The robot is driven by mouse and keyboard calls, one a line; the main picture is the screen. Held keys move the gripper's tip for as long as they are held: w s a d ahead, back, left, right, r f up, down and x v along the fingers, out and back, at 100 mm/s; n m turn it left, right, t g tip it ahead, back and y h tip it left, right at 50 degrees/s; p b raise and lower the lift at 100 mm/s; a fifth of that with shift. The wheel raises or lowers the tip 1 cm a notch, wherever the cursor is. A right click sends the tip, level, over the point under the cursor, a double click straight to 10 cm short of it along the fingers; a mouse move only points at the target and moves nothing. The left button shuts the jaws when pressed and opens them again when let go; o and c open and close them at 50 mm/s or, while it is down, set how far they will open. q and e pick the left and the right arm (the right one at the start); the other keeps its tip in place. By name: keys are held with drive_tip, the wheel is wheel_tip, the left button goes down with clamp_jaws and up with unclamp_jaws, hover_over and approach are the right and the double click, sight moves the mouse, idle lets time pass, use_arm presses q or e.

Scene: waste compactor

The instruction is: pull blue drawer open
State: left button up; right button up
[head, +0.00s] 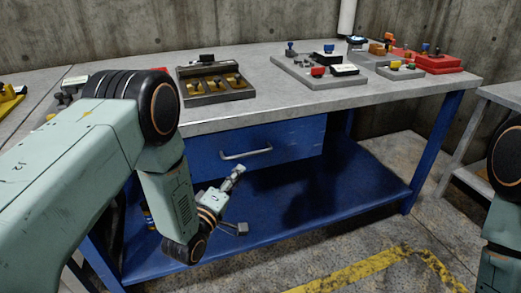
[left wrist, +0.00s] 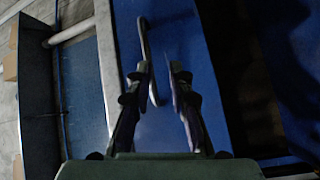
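The blue drawer (head: 300,137) hangs under the grey workbench top, and its front looks flush, so it appears closed. A pale metal bar handle (head: 246,154) is on its front. My left gripper (head: 238,171) is just below and in front of the handle. In the left wrist view, the two fingers of my left gripper (left wrist: 161,66) are apart. The handle (left wrist: 151,75) runs lengthwise near the left finger, with part of it showing between the fingers; contact cannot be told. The blue drawer front (left wrist: 178,38) fills the middle behind them. My right gripper is outside both views.
The grey workbench top (head: 270,111) carries a panel with yellow parts (head: 215,83) and a board with coloured switches (head: 318,70). A blue lower shelf (head: 330,205) lies below the drawer. A blue table leg (head: 437,150) stands at right.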

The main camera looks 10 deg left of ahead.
sight(250, 154)
use_arm(q)
drive_tip(key=shift+n+t, duration=0.5)
drive_tip(key=shift+n, duration=0.4)
drive_tip(key=b+x, duration=0.1)
drive_tip(key=x, duration=0.2)
drive_tip(key=r+b+x, duration=0.1)
drive_tip(key=x, duration=0.3)
drive_tip(key=shift+w+d+r, duration=0.2)
drive_tip(key=shift+r, duration=0.05)
drive_tip(key=shift+w, duration=0.35)
clamp_jaws()
